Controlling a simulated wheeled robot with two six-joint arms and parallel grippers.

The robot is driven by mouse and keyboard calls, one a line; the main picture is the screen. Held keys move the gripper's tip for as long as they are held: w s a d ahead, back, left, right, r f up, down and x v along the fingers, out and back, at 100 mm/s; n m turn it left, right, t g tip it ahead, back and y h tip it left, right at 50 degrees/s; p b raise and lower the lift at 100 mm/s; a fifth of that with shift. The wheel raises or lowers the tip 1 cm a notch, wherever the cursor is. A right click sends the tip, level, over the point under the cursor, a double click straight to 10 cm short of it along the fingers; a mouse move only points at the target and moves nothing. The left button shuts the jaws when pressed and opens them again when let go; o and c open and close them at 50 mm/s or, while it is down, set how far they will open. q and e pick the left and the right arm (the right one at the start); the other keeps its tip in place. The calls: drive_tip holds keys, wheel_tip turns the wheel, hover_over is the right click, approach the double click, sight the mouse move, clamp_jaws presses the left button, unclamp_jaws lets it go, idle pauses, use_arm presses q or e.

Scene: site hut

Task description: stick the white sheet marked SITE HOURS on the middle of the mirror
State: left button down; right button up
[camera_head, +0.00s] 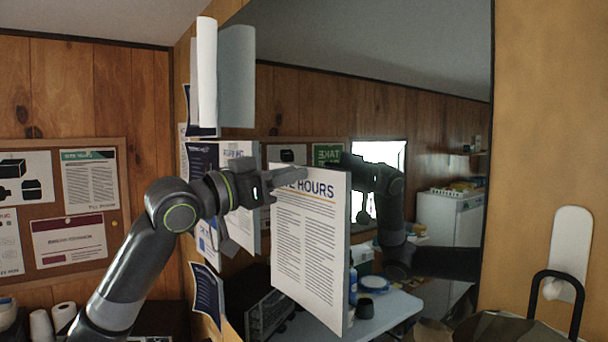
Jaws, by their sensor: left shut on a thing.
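The white sheet marked SITE HOURS (308,250) hangs upright in front of the mirror (440,130), over its lower left and middle part. Its printed face is toward me and its title is partly covered at the left. My left gripper (278,180) is shut on the sheet's upper left corner. A thin pale strip shows along the sheet's right edge; I cannot tell whether the sheet touches the glass. The mirror also shows a reflected dark arm to the right of the sheet. My right gripper is not in view.
A curled white paper (207,75) sticks out at the mirror's left edge, above several posters. A pinboard (95,259) with notices is on the left wall. A white fixture (570,250) and a black handle (541,284) are at the right. The mirror's upper right is clear.

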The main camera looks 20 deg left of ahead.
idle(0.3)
use_arm(q)
drive_tip(key=c, duration=1.2)
unclamp_jaws()
drive_tip(key=b+v, duration=1.6)
drive_tip(key=v, duration=0.1)
drive_tip(key=shift+s+a, duration=0.15)
drive_tip(key=shift+a, duration=0.1)
